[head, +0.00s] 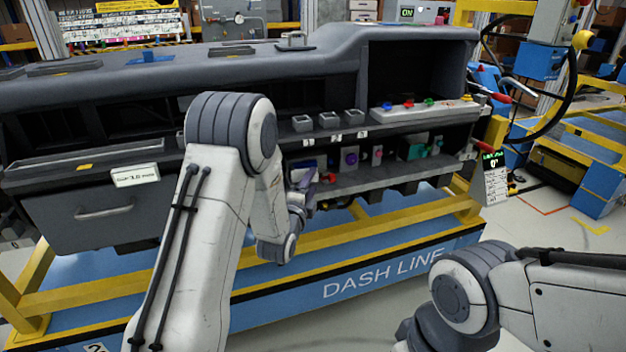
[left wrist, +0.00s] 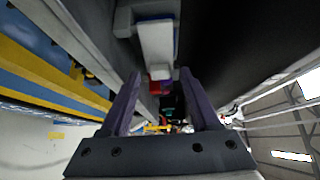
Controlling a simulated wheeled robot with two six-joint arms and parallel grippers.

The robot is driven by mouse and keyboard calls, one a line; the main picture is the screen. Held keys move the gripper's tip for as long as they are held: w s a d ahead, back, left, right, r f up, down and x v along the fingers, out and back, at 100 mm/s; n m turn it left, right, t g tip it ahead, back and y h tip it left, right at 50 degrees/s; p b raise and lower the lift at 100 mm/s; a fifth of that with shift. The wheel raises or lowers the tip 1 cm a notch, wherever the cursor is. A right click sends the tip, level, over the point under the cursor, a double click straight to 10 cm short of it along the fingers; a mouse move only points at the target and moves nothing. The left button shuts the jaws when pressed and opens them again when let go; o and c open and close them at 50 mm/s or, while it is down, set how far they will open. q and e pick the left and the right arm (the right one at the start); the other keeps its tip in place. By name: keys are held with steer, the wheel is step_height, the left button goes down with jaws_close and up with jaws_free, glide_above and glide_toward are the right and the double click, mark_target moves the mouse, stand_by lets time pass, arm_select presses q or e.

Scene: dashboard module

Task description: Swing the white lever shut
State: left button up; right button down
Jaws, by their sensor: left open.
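A white bar with a blue edge (left wrist: 157,45), which looks like the white lever, shows in the left wrist view just beyond my fingertips, with a small red part at its end. I cannot make the lever out clearly in the head view, where my left arm hides part of the module. My left gripper (head: 305,182) is at the front of the lower shelf of the dashboard module (head: 420,42). In the left wrist view its two dark fingers (left wrist: 160,76) are apart with nothing clearly held between them. My right gripper is out of view.
Colored knobs (head: 350,158) sit on the lower shelf, with several small grey bins (head: 329,119) above. A drawer (head: 105,212) is at left. A yellow rail (head: 340,236) runs along the front. A small display reading 0° (head: 493,162) stands at right.

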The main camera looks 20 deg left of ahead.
mark_target(314, 178)
arm_select(q)
steer(key=shift+w, duration=0.95)
jaws_close()
steer(key=shift+w+d+n+y+b, duration=0.15)
steer(key=shift+w+n+y+b, duration=0.35)
steer(key=shift+y, duration=0.5)
steer(key=shift+w+n+g+y, duration=0.15)
steer(key=shift+n+y, duration=0.35)
steer(key=shift+y, duration=0.2)
steer(key=shift+w+n+g+y, duration=0.1)
steer(key=shift+n+g+y, duration=0.05)
steer(key=shift+n+y, duration=0.45)
steer(key=shift+a, duration=0.2)
jaws_free()
